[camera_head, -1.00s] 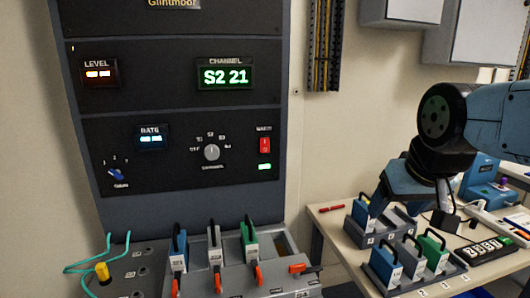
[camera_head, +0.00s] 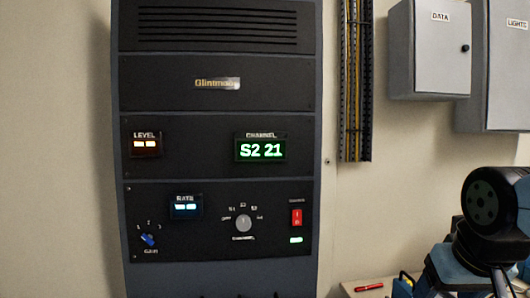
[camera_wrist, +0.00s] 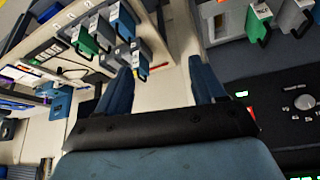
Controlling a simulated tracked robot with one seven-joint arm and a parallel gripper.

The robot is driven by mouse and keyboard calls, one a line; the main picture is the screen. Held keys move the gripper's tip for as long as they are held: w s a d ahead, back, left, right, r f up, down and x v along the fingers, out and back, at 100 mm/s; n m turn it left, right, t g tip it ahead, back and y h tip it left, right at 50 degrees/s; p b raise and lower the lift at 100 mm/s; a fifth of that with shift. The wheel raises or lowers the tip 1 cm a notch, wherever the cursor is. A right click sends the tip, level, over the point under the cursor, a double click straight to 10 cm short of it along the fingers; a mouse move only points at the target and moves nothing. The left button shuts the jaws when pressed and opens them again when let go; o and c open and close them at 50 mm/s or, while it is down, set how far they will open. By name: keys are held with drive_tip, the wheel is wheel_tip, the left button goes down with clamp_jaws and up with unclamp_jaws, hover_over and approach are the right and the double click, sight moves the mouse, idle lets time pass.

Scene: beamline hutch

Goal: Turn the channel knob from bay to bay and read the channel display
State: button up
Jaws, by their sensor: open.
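The channel knob (camera_head: 243,223) is a round grey knob on the lower black panel of the rack. Small position labels arc above it; its pointer is too small to read surely. The channel display (camera_head: 261,150) above it reads "S2 21" in green. In the wrist view the knob (camera_wrist: 304,102) shows at the right edge. My gripper (camera_wrist: 160,72) is open and empty, with its blue fingers spread, to the side of the rack and apart from the knob.
A red lit switch (camera_head: 297,217), a blue gain knob (camera_head: 148,240), a level display (camera_head: 146,144) and a rate display (camera_head: 186,207) share the panels. A grey DATA box (camera_head: 430,48) hangs on the wall.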

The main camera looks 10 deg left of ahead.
drive_tip(key=n+t+y, duration=0.4)
drive_tip(key=n+t, duration=0.2)
drive_tip(key=t, duration=0.6)
approach(244, 227)
drive_tip(key=x, duration=1)
drive_tip(key=shift+c, duration=0.5)
